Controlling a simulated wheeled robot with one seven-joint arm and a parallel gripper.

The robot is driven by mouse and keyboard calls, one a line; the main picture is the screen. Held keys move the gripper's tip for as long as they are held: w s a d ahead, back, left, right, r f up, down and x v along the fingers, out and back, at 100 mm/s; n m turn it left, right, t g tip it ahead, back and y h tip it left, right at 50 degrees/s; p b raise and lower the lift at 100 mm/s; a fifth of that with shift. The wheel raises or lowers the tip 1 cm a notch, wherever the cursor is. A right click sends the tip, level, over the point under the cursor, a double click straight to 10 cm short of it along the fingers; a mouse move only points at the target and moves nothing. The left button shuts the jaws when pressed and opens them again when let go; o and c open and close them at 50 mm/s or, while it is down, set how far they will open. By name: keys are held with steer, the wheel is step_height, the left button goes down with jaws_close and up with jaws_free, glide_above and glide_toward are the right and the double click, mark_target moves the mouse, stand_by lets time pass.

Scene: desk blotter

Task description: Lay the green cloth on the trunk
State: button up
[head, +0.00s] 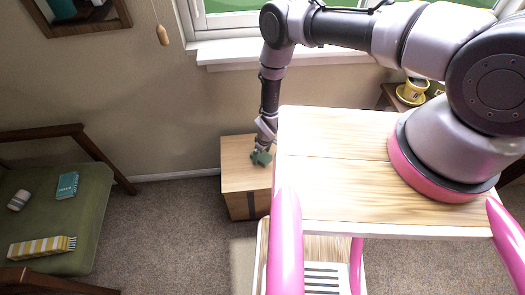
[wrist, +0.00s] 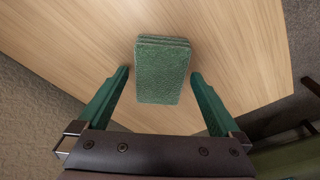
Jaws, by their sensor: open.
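The green cloth (wrist: 163,72) is a folded, textured block lying on the pale wooden top of the trunk (wrist: 235,45). In the wrist view my gripper (wrist: 161,78) is open, with one green finger on each side of the cloth and a gap on both sides. In the head view the trunk (head: 240,178) stands on the carpet against the wall. My gripper (head: 261,158) is low over the right part of its top. The cloth can hardly be told from the green fingers there.
A chair with a green seat (head: 85,190) stands at the left, holding a teal book (head: 67,186), a striped yellow cloth (head: 40,247) and a small pale object (head: 18,200). A yellow cup (head: 416,88) sits at the back right. Carpet is clear between chair and trunk.

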mark_target(265, 158)
step_height(265, 158, up, 12)
steer(key=s+d, duration=0.1)
steer(key=shift+d, duration=0.25)
steer(key=shift+f, duration=0.1)
stand_by(0.4)
